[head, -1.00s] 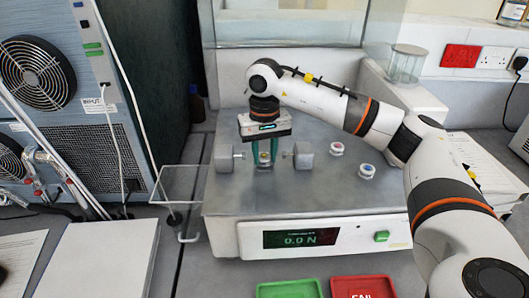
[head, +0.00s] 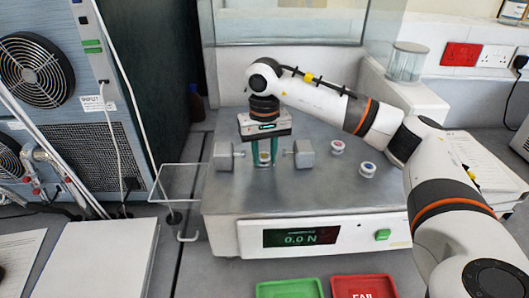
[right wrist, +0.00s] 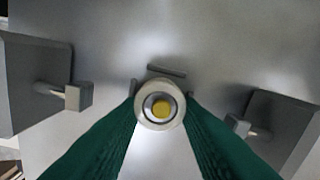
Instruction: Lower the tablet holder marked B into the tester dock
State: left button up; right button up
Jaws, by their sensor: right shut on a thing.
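My right gripper (head: 264,159) is shut on a small round white holder with a yellow centre (right wrist: 160,108). Its green fingers point straight down and grip the holder from both sides. The holder is upright, over the tester's metal top between two grey clamp blocks, left (head: 224,156) and right (head: 303,154). Low raised bars of the dock (right wrist: 167,71) show close behind and beside the holder in the right wrist view. I cannot tell whether the holder's underside touches the plate. No letter B is readable. My left gripper is out of view.
Two similar round holders, one red-topped (head: 337,147) and one blue-topped (head: 367,169), stand right of the clamp. The tester display (head: 300,237) reads 0.0 N. A green tray (head: 290,289) and a red FAIL tray (head: 365,287) lie in front. A wire stand (head: 180,166) is at left.

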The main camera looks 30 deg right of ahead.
jog(key=o, duration=1)
jog(key=shift+o, duration=0.2)
notch_tip(320, 180, up, 7)
jog(key=shift+f+b, duration=0.1)
jog(key=shift+b, duration=0.7)
notch_tip(320, 180, up, 5)
jog(key=shift+r+p, duration=0.15)
jog(key=shift+p, duration=0.3)
